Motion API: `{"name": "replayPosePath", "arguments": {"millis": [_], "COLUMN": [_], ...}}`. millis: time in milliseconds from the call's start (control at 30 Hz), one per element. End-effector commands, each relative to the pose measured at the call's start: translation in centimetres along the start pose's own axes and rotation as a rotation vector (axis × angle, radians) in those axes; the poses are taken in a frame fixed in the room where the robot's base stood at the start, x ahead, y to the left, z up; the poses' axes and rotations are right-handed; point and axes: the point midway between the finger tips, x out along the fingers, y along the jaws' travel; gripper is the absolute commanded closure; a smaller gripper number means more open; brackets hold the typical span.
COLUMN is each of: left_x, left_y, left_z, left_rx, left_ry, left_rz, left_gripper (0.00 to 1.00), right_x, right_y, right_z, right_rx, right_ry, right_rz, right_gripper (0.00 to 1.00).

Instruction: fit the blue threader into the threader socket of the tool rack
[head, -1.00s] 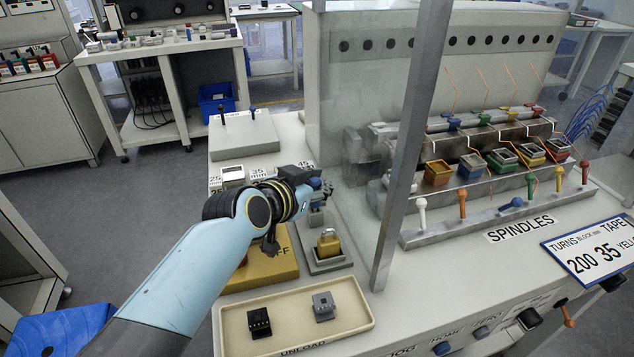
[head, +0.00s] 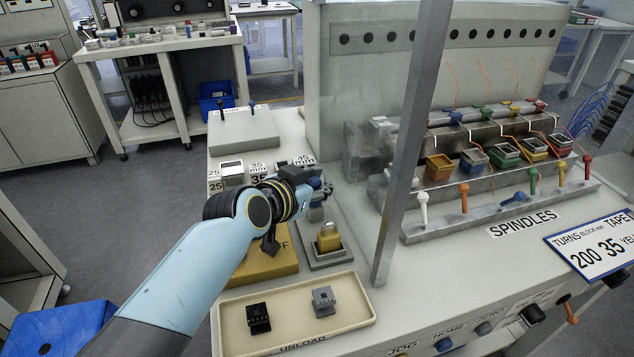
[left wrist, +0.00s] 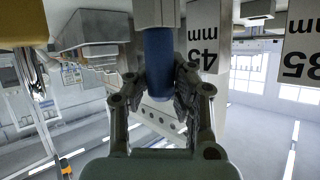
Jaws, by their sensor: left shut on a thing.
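My left gripper (head: 318,190) is over the left part of the bench, by the 45 mm label, shut on the blue threader. In the left wrist view the threader is a blue cylinder (left wrist: 158,62) between the two fingers (left wrist: 158,92). A pale block meets the cylinder's end there; I cannot tell whether they touch or overlap. In the head view the gripper hides most of the threader. A grey block with two upright pegs (head: 243,130), probably the tool rack, stands at the back left, apart from the gripper. Its socket cannot be made out. My right gripper is not in view.
A metal post (head: 408,150) rises right of the gripper. A gold block (head: 328,238) sits in a grey holder just below it. A cream unload tray (head: 350,325) holds two small parts. The spindle rail (head: 470,222) is to the right. Bench space between rack and labels is clear.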

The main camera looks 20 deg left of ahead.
Motion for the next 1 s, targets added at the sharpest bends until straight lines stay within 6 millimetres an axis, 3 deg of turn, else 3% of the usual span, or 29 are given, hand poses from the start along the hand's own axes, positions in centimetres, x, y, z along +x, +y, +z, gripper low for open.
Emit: {"name": "replayPosePath", "arguments": {"millis": [67, 100, 300, 667, 1000], "left_x": [0.1, 0.1, 0.0, -0.7, -7.8], "left_y": [0.0, 0.0, 0.0, 0.0, 0.0], "left_z": [0.2, 0.2, 0.2, 0.2, 0.3], "left_rx": [0.0, 0.0, 0.0, 0.001, 0.002], "left_ry": [-0.002, -0.002, -0.002, -0.002, -0.003], "left_rz": [0.001, 0.001, 0.001, 0.0, 0.0], "left_gripper": [1.0, 0.8, 0.55, 0.55, 0.55], "right_x": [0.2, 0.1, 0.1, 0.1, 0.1], "right_y": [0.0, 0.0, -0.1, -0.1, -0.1], "right_z": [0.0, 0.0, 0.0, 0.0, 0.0], "right_rx": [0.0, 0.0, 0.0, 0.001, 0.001], "right_ry": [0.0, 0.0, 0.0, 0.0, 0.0], "right_rz": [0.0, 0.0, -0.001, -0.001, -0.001], "right_gripper": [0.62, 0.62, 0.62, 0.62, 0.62]}}
